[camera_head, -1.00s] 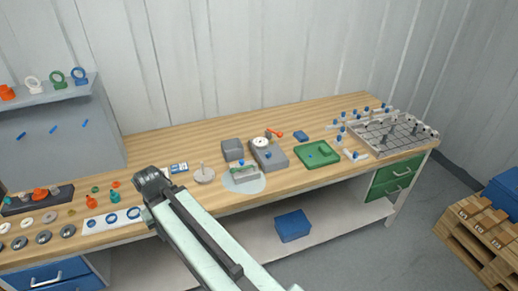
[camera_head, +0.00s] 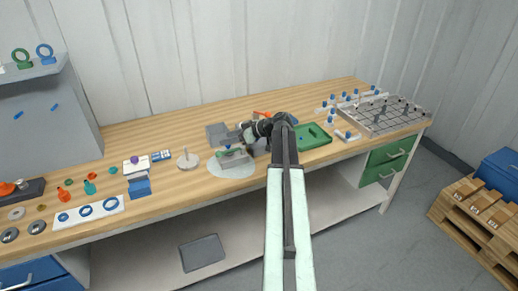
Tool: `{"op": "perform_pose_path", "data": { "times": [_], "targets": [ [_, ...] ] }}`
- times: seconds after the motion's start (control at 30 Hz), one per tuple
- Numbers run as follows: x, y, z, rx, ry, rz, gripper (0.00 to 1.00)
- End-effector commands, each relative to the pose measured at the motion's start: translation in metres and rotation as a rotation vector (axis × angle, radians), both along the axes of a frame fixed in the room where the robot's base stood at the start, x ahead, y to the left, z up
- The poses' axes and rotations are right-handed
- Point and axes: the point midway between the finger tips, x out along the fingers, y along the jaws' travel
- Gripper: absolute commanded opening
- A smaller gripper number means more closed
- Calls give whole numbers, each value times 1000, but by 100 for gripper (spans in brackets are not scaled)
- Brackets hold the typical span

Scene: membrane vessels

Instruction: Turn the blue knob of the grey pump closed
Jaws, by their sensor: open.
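My gripper (camera_head: 246,129) is open and reaches left from the wrist, low over the middle of the bench. The grey pump, a flat grey block with a white dial and a blue knob in the earlier view, is now mostly hidden behind my gripper and wrist. I cannot see its blue knob or tell whether the jaws are around it or touching it. A smaller grey device with a green part (camera_head: 232,156) stands on a pale round mat (camera_head: 232,172) just in front and left of the gripper.
A grey box (camera_head: 217,133) lies just left of the gripper. A green tray (camera_head: 313,137) is right of my arm, and a metal rack (camera_head: 383,115) stands at the right end. A round stand (camera_head: 187,160) and a blue block (camera_head: 139,187) are further left. The back bench strip is mostly clear.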

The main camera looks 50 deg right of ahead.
Motion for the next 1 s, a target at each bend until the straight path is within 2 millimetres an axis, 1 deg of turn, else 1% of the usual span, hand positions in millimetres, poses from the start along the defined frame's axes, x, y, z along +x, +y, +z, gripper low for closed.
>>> {"op": "perform_pose_path", "data": {
  "times": [0.03,0.1,0.2,0.3,0.4,0.57,0.67,0.9,1.0],
  "targets": [
    [-25,-44,-13,-6,-25,-61,49],
    [-56,-89,-16,-15,-54,-126,49],
    [-89,-131,-17,-26,-83,-191,49],
    [-106,-150,-17,-32,-96,-221,49],
    [-109,-153,-15,-33,-99,-226,49],
    [-102,-151,-19,-32,-98,-224,49],
    [-90,-148,-25,-33,-97,-222,49],
    [-50,-140,-43,-32,-97,-222,49],
    [-39,-137,-46,-32,-97,-223,49]
  ]
}}
